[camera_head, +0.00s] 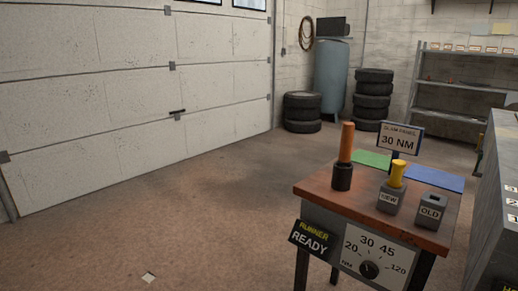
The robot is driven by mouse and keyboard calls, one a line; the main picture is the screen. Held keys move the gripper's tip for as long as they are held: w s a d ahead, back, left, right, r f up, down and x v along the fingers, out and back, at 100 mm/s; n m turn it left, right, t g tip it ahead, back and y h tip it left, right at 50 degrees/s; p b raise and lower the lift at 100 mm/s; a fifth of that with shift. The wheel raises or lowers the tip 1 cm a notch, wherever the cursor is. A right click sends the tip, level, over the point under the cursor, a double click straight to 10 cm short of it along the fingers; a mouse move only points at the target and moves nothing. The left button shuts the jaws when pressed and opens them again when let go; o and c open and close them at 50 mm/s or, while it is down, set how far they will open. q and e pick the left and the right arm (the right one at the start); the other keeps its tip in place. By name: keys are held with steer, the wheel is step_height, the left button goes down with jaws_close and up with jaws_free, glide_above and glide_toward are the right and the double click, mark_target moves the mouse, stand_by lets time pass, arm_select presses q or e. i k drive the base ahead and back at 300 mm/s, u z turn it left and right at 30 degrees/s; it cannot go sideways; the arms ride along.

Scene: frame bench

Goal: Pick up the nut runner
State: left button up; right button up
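What looks like the nut runner is an upright tool with an orange handle (346,141). It stands in a dark round holder (342,177) at the left of a small brown-topped bench (360,208) on the right. Its lower end is hidden in the holder. A sign on the bench's front left corner reads "RUNNER READY" (310,239). Neither of my grippers is in view.
The bench also holds a grey "NEW" box (390,198) with a yellow piece (398,172), an "OLD" box (431,211), a "30 NM" sign (400,138), green (371,159) and blue (434,178) mats. A grey cabinet (500,200) stands right; floor left is mostly clear.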

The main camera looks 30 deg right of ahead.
mark_target(348, 128)
steer(key=u, duration=0.15)
steer(key=i, duration=2.65)
steer(key=z, duration=3.25)
